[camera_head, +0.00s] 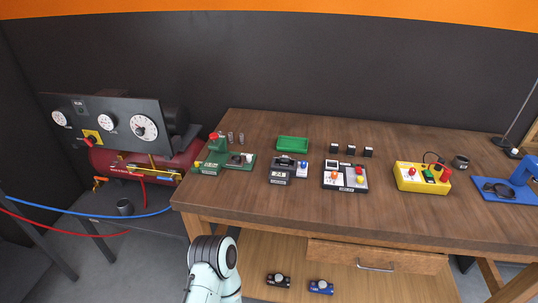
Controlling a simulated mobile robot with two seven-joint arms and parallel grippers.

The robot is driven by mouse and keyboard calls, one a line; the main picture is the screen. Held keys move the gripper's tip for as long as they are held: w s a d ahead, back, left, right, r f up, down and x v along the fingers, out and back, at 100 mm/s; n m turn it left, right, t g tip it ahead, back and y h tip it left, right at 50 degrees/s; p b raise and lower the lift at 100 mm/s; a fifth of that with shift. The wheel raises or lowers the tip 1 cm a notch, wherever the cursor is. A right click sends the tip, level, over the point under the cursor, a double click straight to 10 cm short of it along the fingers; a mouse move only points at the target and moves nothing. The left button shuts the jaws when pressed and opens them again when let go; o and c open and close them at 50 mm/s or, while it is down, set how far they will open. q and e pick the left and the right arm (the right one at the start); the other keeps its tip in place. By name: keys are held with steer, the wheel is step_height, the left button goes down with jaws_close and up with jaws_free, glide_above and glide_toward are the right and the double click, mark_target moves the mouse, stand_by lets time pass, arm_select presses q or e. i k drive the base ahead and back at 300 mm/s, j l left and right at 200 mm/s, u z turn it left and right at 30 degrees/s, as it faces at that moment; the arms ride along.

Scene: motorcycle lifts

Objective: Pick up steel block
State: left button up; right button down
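I cannot tell for sure which thing is the steel block. Three small dark cubes with pale faces stand in a row at the back of the wooden bench: a left cube (335,148), a middle cube (351,149) and a right cube (367,152). Two small grey metal pieces (230,137) stand at the back left, behind a green device (226,160). Part of my arm shows at the bottom, left of centre, in front of the bench. Neither gripper is in view, and nothing touches these pieces.
The wooden bench (430,225) also holds a green tray (292,144), a dark grey device (288,171), a black-and-white panel (345,177), a yellow box (422,178) and a blue stand (508,190). A red tank with gauges (150,160) stands left. Bare wood lies along the bench front.

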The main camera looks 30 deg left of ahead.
mark_target(284, 159)
steer(key=u, duration=0.95)
steer(key=j+z, duration=0.1)
steer(key=j, duration=0.15)
